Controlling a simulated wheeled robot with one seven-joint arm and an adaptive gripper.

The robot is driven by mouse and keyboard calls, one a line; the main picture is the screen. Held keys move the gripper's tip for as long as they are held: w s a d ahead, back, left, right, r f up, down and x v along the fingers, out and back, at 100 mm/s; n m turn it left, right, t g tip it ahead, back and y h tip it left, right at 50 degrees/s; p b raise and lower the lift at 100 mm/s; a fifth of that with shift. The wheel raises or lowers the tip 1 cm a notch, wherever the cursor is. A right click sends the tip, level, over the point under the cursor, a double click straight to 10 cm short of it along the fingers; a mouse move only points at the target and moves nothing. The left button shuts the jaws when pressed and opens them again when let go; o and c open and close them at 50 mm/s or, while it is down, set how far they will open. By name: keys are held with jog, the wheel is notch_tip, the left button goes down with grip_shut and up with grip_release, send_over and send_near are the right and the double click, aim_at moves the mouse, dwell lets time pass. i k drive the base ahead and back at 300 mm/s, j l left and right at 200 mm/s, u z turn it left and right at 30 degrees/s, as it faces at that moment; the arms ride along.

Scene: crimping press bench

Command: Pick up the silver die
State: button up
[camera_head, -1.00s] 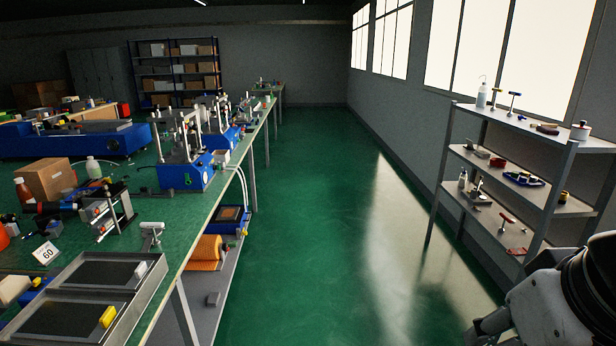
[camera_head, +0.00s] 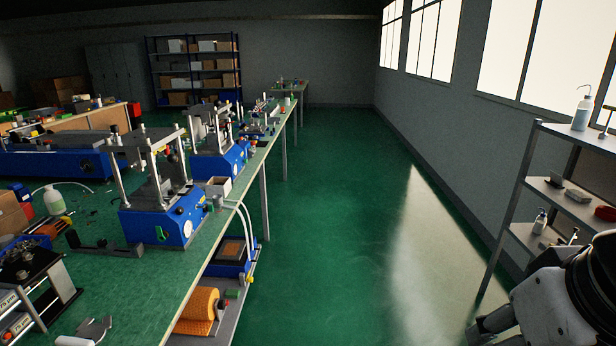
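I cannot pick out the silver die with certainty. Part of my arm, pale with a black joint, fills the bottom right corner. My gripper's fingertips do not show clearly anywhere, and nothing held is visible.
The long green bench (camera_head: 150,280) runs away on the left, with blue presses (camera_head: 185,222) along it. A metal shelf unit (camera_head: 505,230) stands on the right by the wall. The green floor (camera_head: 330,220) between them is clear.

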aim_at(217, 199)
jog(key=i, duration=0.9)
jog(key=i+l+u, duration=0.15)
jog(key=i, duration=0.75)
jog(key=i+l+u, duration=0.1)
jog(key=i+u, duration=0.3)
jog(key=i+l+u, duration=1.3)
jog(key=i+l, duration=0.15)
jog(key=l, duration=0.25)
